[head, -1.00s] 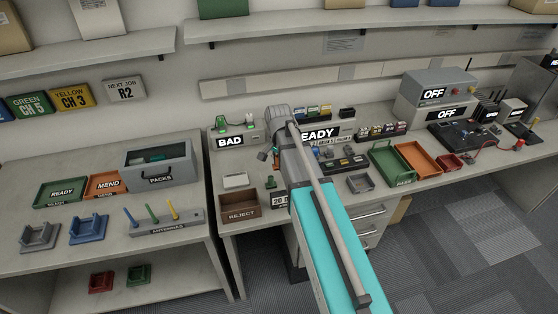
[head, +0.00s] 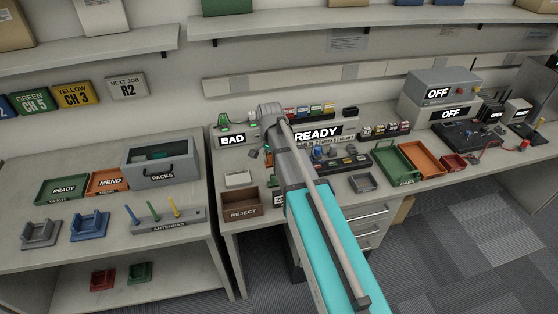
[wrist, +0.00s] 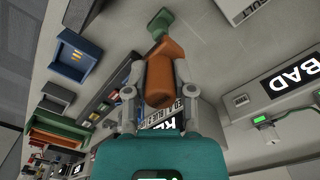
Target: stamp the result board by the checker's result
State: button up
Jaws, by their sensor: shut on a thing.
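My gripper (wrist: 160,88) is shut on an orange-brown stamp (wrist: 163,62), held between both fingers in the wrist view. A green stamp (wrist: 159,24) shows just beyond it; I cannot tell whether the two touch. The result board (wrist: 241,10) is a pale plate at the top right of the wrist view, apart from the gripper; it also lies on the bench in the head view (head: 238,180). The checker's display (head: 232,140) reads BAD, and it shows in the wrist view too (wrist: 290,78).
A brown REJECT bin (head: 240,204) stands at the bench's front left. A READY sign (head: 317,133) is behind my arm. A green tray (head: 398,163) and an orange tray (head: 424,157) lie to the right. A small grey tray (head: 363,182) is near the front edge.

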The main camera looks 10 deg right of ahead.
jog(key=b, duration=0.3)
send_near(238, 179)
jog(key=d, duration=0.1)
jog(key=shift+w+a+r, duration=0.1)
jog(key=shift+a+r, duration=0.2)
jog(key=shift+a, duration=0.2)
jog(key=shift+f, duration=0.2)
jog(key=shift+f+b, duration=2.8)
jog(key=shift+b, duration=0.25)
jog(key=shift+f+b, duration=0.5)
jog(key=shift+b, duration=0.05)
dwell(0.3)
jog(key=shift+r, duration=0.1)
notch_tip(238, 179, up, 7)
jog(key=p, duration=0.7)
dwell(0.4)
dwell(0.9)
